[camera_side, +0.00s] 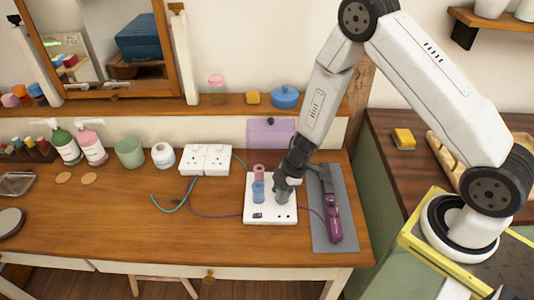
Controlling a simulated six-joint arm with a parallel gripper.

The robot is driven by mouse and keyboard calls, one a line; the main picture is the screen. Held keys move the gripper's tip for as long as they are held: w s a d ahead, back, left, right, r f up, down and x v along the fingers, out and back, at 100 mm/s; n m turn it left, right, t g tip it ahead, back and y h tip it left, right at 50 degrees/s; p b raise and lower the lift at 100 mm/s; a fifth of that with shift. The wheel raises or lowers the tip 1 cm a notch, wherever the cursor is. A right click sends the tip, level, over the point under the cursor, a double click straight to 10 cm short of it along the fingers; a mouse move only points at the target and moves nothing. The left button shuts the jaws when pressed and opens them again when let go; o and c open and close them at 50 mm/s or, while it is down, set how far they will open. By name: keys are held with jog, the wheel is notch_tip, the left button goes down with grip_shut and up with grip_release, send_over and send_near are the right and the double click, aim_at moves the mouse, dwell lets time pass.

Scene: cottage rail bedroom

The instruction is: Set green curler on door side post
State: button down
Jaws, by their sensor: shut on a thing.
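A white curler base (268,215) lies on the wooden dressing table. A pink curler (258,171) stands upright at its back left, with a blue curler (258,193) just in front of it. My gripper (283,187) reaches down over the right part of the base and is shut on the green curler (282,197). The green curler is upright, to the right of the blue one and partly hidden by my fingers. I cannot tell whether it sits on a post or hangs just above the base. Any bare posts are too small or hidden to make out.
A purple styling tool (332,218) lies on a grey mat (321,239) close right of the base. White sockets (207,159) and loose cords (172,206) are to the left. A translucent purple box (268,136) stands behind. The table's front left is mostly clear.

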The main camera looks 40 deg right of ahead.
jog(key=shift+c, duration=0.3)
grip_release()
jog(key=shift+r, duration=0.1)
jog(key=v, duration=0.7)
jog(key=shift+d+r, duration=0.2)
jog(key=shift+r, duration=0.05)
jog(key=shift+s, duration=0.1)
dwell(0.6)
